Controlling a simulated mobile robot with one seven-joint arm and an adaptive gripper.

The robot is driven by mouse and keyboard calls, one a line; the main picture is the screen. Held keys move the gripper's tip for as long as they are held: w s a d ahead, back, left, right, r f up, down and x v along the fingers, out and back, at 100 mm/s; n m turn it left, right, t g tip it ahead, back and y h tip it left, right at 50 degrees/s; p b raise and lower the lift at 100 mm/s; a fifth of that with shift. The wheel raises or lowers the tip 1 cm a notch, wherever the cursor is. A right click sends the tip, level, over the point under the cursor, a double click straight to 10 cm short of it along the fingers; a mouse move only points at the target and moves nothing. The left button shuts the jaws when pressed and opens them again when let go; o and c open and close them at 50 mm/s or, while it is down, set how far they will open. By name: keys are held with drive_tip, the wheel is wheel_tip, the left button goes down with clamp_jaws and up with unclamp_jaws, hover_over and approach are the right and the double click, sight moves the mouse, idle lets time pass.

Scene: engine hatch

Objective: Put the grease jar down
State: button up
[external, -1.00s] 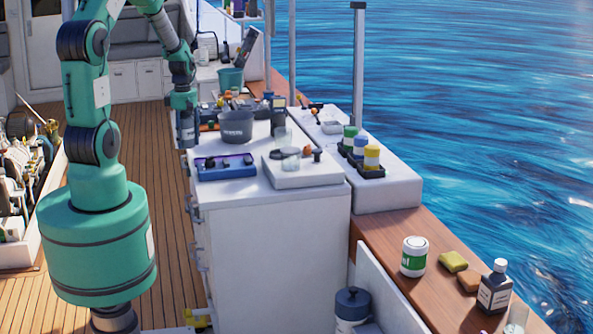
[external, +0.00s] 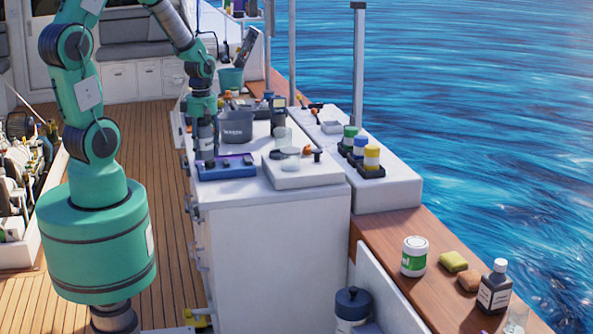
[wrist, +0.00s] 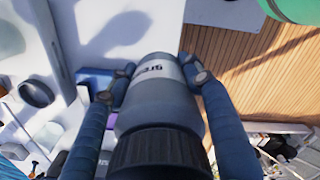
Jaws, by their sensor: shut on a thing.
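The grease jar (wrist: 157,108) is in the wrist view, a dark grey jar with a ribbed black part nearest the camera and a pale label with partly readable lettering. My gripper (wrist: 158,74) is shut on it, one dark blue finger on each side. In the external view my gripper (external: 205,138) points down above the left edge of the white counter (external: 268,235), just behind the blue tray (external: 226,168). Jar and fingers are hard to tell apart there, and I cannot tell whether the jar's bottom touches the counter.
A dark grey bucket (external: 237,127) stands close to the right of my gripper. The wooden deck (external: 170,240) drops away on the left. The counter's front edge is near.

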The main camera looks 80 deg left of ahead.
drive_tip(key=s+d, duration=0.2)
drive_tip(key=d, duration=0.9)
drive_tip(key=shift+m, duration=0.3)
drive_tip(key=shift+s+d+f, duration=0.15)
drive_tip(key=shift+f, duration=1.2)
drive_tip(key=shift+s+d+f, duration=0.15)
drive_tip(key=shift+f, duration=1.2)
drive_tip(key=b, duration=0.1)
hover_over(244, 189)
drive_tip(key=shift+f, duration=0.75)
drive_tip(key=shift+f+b, duration=0.5)
drive_tip(key=shift+f, duration=1.25)
drive_tip(key=shift+f, duration=0.15)
